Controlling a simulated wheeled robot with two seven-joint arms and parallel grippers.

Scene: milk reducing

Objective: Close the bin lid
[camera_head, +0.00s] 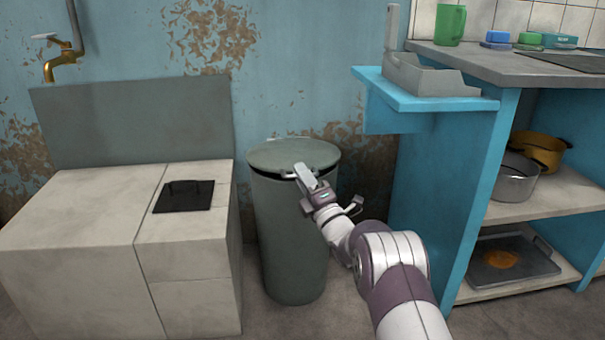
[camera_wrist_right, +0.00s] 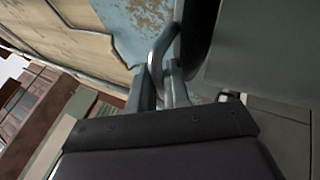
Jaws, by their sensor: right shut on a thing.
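The grey-green bin (camera_head: 288,235) stands on the floor between the pale counter and the blue shelf unit. Its round lid (camera_head: 293,154) lies over the top, with a dark gap along the front between lid and rim. My right gripper (camera_head: 303,178) is at the front of the bin, just below the lid edge. In the right wrist view my right gripper (camera_wrist_right: 165,88) is shut on a curved metal handle (camera_wrist_right: 160,45) beside the bin. Which part the handle is fixed to is not clear. My left gripper is not in view.
A pale block counter (camera_head: 80,200) with a black plate (camera_head: 184,196) stands left of the bin. A blue shelf unit (camera_head: 470,200) with pots and a tray stands on the right. Its blue side ledge (camera_head: 425,101) juts toward the bin.

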